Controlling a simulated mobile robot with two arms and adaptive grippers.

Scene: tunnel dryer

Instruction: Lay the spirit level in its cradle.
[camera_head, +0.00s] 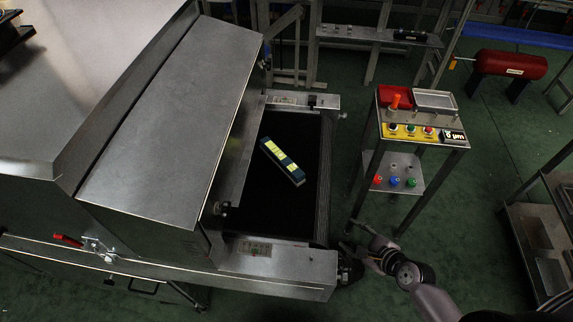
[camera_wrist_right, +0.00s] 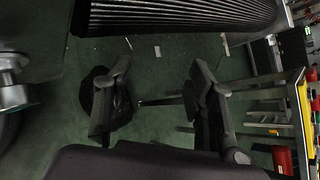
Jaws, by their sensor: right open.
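A dark blue bar with pale yellow labels (camera_head: 283,162), which looks like the spirit level, lies slantwise on the black belt (camera_head: 262,212) at the dryer's mouth. I cannot make out for certain which thing is its cradle. My right gripper (camera_head: 350,264) is at the near right corner of the belt frame, apart from the bar and lower in the picture. In the right wrist view its two fingers (camera_wrist_right: 155,100) stand wide apart with nothing between them. My left gripper is not in view.
The dryer's metal hood (camera_head: 175,115) rises left of the belt. A cart (camera_head: 465,147) with a red box, a grey tray (camera_head: 435,100) and buttons stands to the right. A red tank (camera_head: 510,64) is behind it. The belt's ribbed edge (camera_wrist_right: 180,14) is above my right fingers.

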